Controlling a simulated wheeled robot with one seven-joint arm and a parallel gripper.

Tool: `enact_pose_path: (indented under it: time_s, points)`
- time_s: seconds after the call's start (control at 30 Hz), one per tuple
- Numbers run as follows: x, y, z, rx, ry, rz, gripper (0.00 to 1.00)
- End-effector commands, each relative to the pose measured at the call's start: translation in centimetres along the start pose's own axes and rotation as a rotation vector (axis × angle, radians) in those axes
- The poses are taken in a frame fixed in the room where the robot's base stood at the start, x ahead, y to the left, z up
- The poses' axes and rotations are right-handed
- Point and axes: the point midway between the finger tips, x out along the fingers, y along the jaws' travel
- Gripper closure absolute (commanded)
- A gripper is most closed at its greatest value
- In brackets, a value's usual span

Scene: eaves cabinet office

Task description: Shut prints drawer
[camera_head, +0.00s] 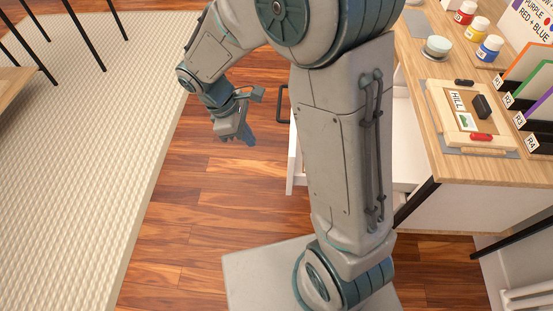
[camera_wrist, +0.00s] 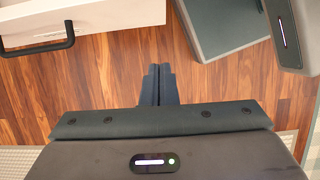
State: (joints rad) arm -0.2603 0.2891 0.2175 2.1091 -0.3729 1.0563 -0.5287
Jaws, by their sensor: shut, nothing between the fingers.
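A white drawer front (camera_head: 292,165) with a dark bar handle (camera_head: 281,104) stands out to the left of the desk in the head view, low over the floor. My arm hides most of the drawer behind it. In the wrist view the drawer (camera_wrist: 110,14) is at the upper left, with its dark handle (camera_wrist: 42,47) facing down in the picture. A faint label shows on its front, too blurred to read. My gripper (camera_head: 250,140) is shut and empty, to the left of the drawer front and apart from it. In the wrist view the closed fingers (camera_wrist: 157,84) are over bare floor.
The wooden desk (camera_head: 420,60) at right holds paint jars (camera_head: 478,29), a wooden tray (camera_head: 437,100) and coloured dividers (camera_head: 535,90). A dark desk leg (camera_head: 416,203) stands near my arm. A pale textured mat (camera_head: 80,140) lies at left. Wood floor (camera_head: 190,190) between is clear.

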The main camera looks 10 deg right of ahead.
Motion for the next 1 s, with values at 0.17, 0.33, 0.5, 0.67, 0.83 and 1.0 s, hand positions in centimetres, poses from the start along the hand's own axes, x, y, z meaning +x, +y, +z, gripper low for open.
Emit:
enact_pose_path:
  time_s: [0.17, 0.33, 0.5, 0.67, 0.83, 1.0]
  points:
    - [1.6, 0.0, -0.3, -0.020, -0.008, -0.003, 1.00]
    - [4.8, 0.0, -0.2, -0.018, -0.009, -0.005, 1.00]
    - [8.5, -0.1, -0.2, -0.017, -0.008, -0.006, 1.00]
    - [10.7, 0.0, 0.7, -0.013, -0.006, -0.002, 1.00]
    - [11.4, 0.1, 2.7, -0.014, -0.005, -0.001, 1.00]
    - [11.7, 0.0, 3.5, -0.016, -0.005, -0.002, 1.00]
